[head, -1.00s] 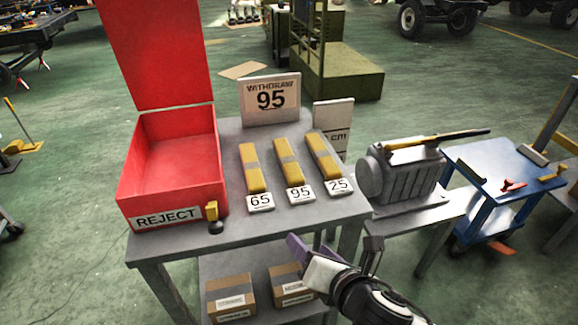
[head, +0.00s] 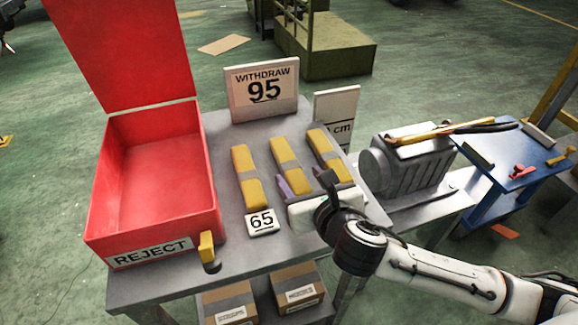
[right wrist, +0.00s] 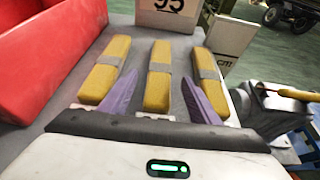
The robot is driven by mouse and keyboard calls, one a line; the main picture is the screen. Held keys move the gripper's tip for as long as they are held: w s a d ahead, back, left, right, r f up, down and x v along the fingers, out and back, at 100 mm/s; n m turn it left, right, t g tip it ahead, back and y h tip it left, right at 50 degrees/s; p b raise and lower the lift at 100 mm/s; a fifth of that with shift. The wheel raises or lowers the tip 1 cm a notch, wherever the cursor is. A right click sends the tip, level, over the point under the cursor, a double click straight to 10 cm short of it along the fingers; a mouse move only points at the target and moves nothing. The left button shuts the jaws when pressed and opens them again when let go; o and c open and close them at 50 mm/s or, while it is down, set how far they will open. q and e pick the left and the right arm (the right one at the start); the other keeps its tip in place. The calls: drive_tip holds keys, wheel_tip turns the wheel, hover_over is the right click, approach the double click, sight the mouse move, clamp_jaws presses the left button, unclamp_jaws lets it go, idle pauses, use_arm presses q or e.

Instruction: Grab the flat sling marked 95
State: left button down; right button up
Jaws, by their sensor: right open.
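Three yellow flat slings with grey bands lie side by side on the grey table. The middle one (head: 284,152) was over the 95 tag, which my gripper now hides. The left sling (head: 246,172) has the 65 tag (head: 262,222) in front, and the right sling (head: 323,146) lies beyond my gripper. My right gripper (head: 312,188) is open, low over the near ends of the slings. In the right wrist view its purple fingers stand on either side of the middle sling (right wrist: 159,72), with gaps to it. My left gripper is not in view.
A red REJECT box (head: 150,240) with a raised lid stands at the table's left. A WITHDRAW 95 sign (head: 262,92) stands behind the slings, with a cm sign (head: 337,118) to its right. A grey motor (head: 415,165) sits to the right. Boxes (head: 228,303) lie on the lower shelf.

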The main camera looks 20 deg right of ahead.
sight(292, 168)
drive_tip(key=x, duration=0.7)
drive_tip(key=shift+b, duration=0.3)
drive_tip(key=shift+r, duration=0.15)
drive_tip(key=c, duration=1.4)
